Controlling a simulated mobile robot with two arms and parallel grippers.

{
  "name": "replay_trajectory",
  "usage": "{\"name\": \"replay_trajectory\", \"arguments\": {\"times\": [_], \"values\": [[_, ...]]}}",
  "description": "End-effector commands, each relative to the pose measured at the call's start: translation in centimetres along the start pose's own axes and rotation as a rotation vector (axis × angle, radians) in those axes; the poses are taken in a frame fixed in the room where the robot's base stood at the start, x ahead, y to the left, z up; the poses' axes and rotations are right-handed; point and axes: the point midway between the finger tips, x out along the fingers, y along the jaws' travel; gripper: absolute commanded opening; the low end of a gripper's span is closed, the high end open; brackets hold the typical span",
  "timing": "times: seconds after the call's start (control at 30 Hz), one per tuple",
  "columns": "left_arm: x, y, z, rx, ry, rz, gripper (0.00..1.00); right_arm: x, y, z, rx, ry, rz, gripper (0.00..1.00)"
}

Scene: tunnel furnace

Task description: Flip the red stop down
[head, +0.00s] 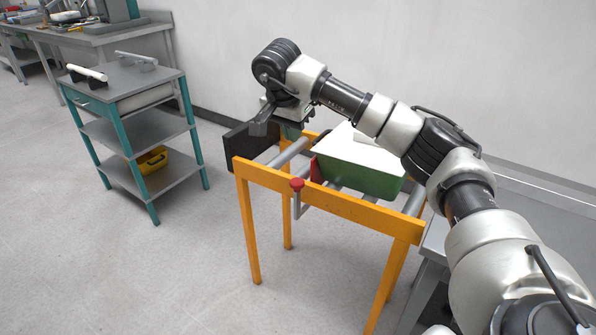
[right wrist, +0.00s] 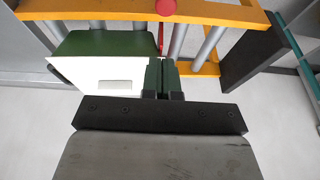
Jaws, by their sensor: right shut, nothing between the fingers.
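A red stop plate (head: 317,169) stands upright across the rollers, against the near end of a green bin (head: 358,176). In the right wrist view it is a thin red strip (right wrist: 160,36). A red ball knob (head: 297,184) on a grey lever is at the outer side of the orange frame; it also shows in the right wrist view (right wrist: 166,7). My right gripper (head: 289,132) is over the far side of the roller stand, apart from the knob. Its green fingers (right wrist: 160,74) are together and empty. My left gripper is out of view.
The orange roller stand (head: 340,207) has a dark plate (head: 241,147) at its left end. White sheet-like material (head: 350,146) covers the green bin's top. A teal cart (head: 130,135) stands to the left, and a wall is behind. The floor in front is clear.

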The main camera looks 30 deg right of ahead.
Motion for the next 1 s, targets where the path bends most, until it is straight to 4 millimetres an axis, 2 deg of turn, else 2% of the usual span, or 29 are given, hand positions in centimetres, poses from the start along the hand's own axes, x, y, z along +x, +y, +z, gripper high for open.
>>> {"name": "replay_trajectory", "arguments": {"times": [0.17,0.5,0.7,0.83,1.0], "values": [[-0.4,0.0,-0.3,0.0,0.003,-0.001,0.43,1.6,0.0,0.1,0.0,-0.003,0.001,0.0],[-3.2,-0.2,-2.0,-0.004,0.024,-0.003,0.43,8.7,0.0,0.1,0.001,-0.004,0.004,0.0],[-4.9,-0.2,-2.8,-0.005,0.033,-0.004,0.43,12.1,0.0,0.7,0.0,-0.004,0.002,0.0],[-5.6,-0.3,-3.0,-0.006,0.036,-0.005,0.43,13.3,-0.1,1.1,0.0,-0.004,0.0,0.0],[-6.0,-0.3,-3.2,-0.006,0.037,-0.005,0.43,13.9,-0.1,1.2,0.001,-0.002,-0.001,0.0]]}}
